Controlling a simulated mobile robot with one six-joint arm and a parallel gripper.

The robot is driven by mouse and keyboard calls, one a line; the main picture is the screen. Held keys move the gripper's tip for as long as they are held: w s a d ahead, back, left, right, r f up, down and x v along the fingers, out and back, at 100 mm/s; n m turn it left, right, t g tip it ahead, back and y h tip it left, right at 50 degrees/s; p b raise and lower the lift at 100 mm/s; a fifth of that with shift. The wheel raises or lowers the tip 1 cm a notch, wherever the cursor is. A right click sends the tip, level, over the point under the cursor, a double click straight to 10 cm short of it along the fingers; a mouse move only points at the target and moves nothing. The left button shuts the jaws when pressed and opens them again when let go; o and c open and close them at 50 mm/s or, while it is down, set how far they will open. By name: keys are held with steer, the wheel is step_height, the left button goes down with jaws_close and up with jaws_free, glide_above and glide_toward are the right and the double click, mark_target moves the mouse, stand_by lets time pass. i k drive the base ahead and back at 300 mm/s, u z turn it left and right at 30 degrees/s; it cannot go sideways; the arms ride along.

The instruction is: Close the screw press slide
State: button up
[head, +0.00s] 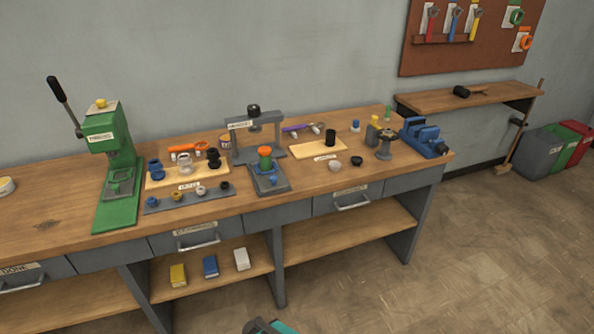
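The grey screw press (240,140) stands near the middle of the workbench, with a black knob on top and a label on its crossbar. Its slide (280,187) is a dark grey plate that sticks out in front of the frame toward the bench's front edge. A teal and dark part, which seems to be my gripper (268,326), shows at the bottom edge, well below and apart from the press. Its fingers cannot be made out.
A green lever press (108,135) stands at left. A wooden tray (160,181) and grey strip (160,206) with small parts lie left of the slide. Another wooden board (300,150) and a blue vise (424,141) are at right. Drawers and a shelf lie below the benchtop.

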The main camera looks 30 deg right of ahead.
mark_target(273, 179)
steer(key=z, duration=0.65)
steer(key=k, duration=0.95)
steer(key=u, duration=0.05)
steer(key=i, duration=0.85)
steer(key=z, duration=0.05)
